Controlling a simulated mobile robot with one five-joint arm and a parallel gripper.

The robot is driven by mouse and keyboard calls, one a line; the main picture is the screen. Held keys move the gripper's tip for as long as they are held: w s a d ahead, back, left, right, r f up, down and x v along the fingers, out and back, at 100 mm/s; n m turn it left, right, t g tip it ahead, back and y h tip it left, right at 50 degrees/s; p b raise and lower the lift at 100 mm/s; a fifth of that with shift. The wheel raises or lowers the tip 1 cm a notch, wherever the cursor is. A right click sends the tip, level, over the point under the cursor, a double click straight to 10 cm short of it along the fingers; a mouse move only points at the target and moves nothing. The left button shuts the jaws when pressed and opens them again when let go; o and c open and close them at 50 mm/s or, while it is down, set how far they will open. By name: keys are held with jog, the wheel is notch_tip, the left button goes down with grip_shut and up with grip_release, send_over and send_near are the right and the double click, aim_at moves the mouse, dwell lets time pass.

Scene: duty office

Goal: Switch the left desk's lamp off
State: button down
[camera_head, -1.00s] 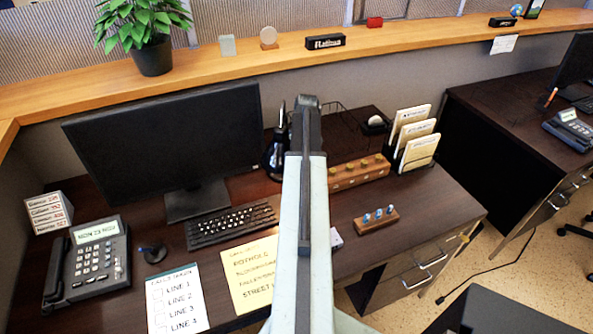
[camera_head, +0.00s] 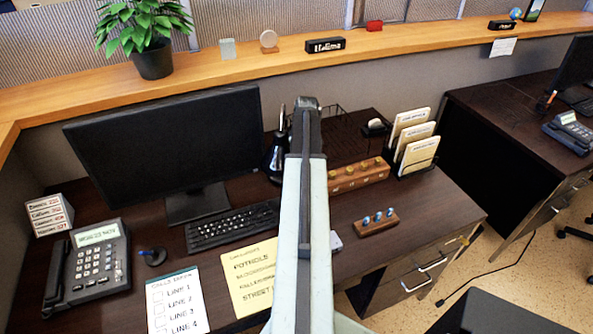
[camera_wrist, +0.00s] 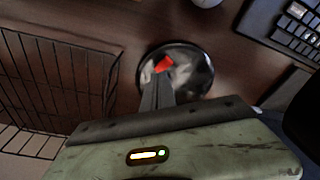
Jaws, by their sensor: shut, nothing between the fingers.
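The lamp (camera_head: 277,152) stands on the left desk (camera_head: 440,197), dark and partly hidden behind my arm in the head view. In the wrist view its round, glossy black base (camera_wrist: 199,76) lies under my fingertips, with a small red switch (camera_wrist: 164,63) on it. My gripper (camera_wrist: 158,76) is shut and empty, its narrow dark fingers pointing at the base with the tips right beside the red switch. I cannot tell whether they touch it. In the head view my gripper (camera_head: 307,104) points away over the desk. Whether the lamp is lit cannot be made out.
A monitor (camera_head: 165,140) and keyboard (camera_head: 233,224) are left of my arm. A wire basket (camera_wrist: 58,78) is close left of the lamp base in the wrist view. A wooden block (camera_head: 358,176) and file holder (camera_head: 418,168) stand to the right in the head view.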

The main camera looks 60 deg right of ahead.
notch_tip(320, 180, up, 6)
jog(key=p, duration=0.4)
jog(key=shift+f+p, duration=0.2)
jog(key=shift+p, duration=0.2)
